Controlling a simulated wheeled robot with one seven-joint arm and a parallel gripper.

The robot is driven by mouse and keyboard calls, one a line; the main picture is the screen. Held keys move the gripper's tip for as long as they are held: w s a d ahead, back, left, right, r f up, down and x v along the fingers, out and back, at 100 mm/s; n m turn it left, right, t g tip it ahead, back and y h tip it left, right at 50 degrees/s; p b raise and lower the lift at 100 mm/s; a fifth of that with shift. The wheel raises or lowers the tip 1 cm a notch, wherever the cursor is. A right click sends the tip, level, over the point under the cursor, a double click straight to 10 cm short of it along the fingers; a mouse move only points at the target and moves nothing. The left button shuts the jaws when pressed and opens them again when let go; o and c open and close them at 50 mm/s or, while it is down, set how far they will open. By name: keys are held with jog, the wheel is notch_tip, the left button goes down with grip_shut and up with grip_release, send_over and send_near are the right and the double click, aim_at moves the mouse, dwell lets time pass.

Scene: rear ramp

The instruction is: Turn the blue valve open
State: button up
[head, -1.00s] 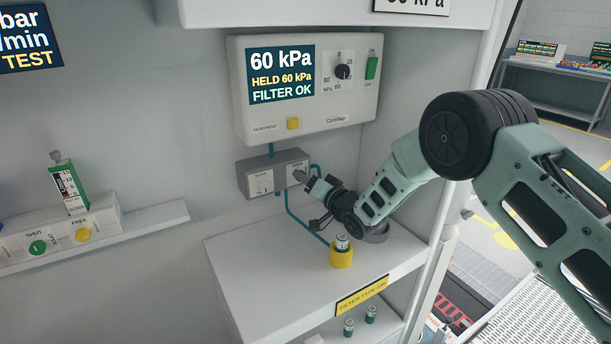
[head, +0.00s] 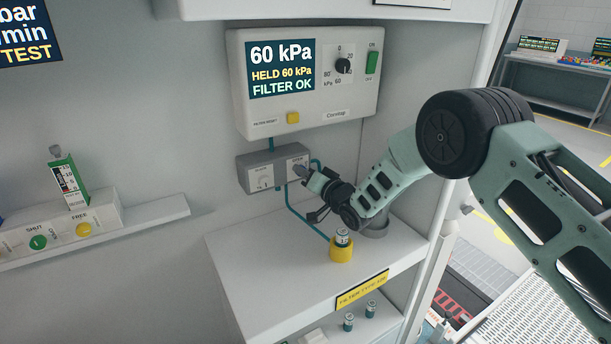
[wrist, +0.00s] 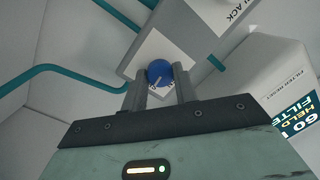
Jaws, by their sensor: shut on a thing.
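The blue valve knob (wrist: 160,73) shows in the wrist view, round with a pale mark on its face, on a white label plate of the grey valve block. My gripper (wrist: 160,84) is shut on it, one finger on each side. In the head view my gripper (head: 304,172) reaches the right end of the grey valve block (head: 262,170), and the knob is hidden behind it. The mark's exact setting is too small to read.
Above the block, a white control box (head: 310,85) reads 60 kPa, HELD 60 kPa, FILTER OK. Below, a small canister (head: 342,237) stands in a yellow holder (head: 341,253) on a white shelf (head: 290,262). Teal pipes run from the block. A wall ledge (head: 150,222) is at left.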

jog(key=shift+s+a+n+h+b, duration=0.1)
jog(key=shift+n+h+b, duration=0.45)
jog(key=shift+n+b, duration=3.95)
jog(key=shift+a+n+h+b, duration=0.1)
jog(key=shift+n+h+b, duration=0.45)
jog(key=shift+n+b, duration=3.9)
jog(key=m+b, duration=0.2)
jog(key=b, duration=0.1)
jog(key=shift+r+m, duration=0.1)
jog(key=shift+m, duration=0.15)
jog(key=o, duration=1)
jog(key=shift+c, duration=0.2)
jog(key=shift+d, duration=0.1)
